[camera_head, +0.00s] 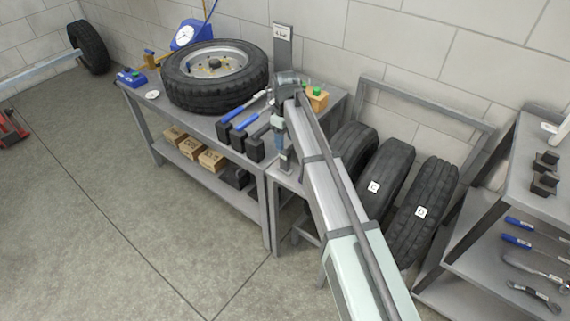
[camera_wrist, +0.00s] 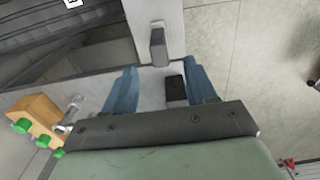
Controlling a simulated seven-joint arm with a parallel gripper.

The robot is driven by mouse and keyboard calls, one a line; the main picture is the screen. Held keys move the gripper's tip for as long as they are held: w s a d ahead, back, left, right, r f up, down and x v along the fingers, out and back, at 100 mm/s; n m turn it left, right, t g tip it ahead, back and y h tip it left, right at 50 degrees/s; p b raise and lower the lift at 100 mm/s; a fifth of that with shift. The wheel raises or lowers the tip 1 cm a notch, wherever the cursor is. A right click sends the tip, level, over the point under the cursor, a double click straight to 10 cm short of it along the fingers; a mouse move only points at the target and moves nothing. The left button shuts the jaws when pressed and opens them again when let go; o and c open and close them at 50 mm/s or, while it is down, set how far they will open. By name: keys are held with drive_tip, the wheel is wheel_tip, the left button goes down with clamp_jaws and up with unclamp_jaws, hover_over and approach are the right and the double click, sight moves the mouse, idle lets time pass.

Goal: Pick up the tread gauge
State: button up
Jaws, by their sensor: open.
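My gripper (camera_wrist: 162,70) is open, with its two blue fingers spread over a pale grey surface in the wrist view. A small dark block (camera_wrist: 175,90) lies between the fingers, nearer the right one, and appears untouched. A dark grey block-ended piece (camera_wrist: 157,48) shows just beyond the fingertips. I cannot tell for sure which of these, if either, is the tread gauge. In the head view my gripper (camera_head: 281,140) points down at the right end of the workbench (camera_head: 190,118), and my arm hides part of the surface there.
A wheel (camera_head: 214,75) lies on the bench, with blue-handled tools (camera_head: 240,106) beside it. A wooden block with green tops (camera_head: 316,98) stands near my gripper, also in the wrist view (camera_wrist: 37,118). Tyres (camera_head: 420,212) and a tool shelf (camera_head: 470,235) stand right.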

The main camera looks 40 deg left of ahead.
sight(285, 157)
drive_tip(key=shift+a+f, duration=0.2)
drive_tip(key=shift+f, duration=4.75)
drive_tip(key=shift+c, duration=0.2)
clamp_jaws()
drive_tip(key=shift+r, duration=0.15)
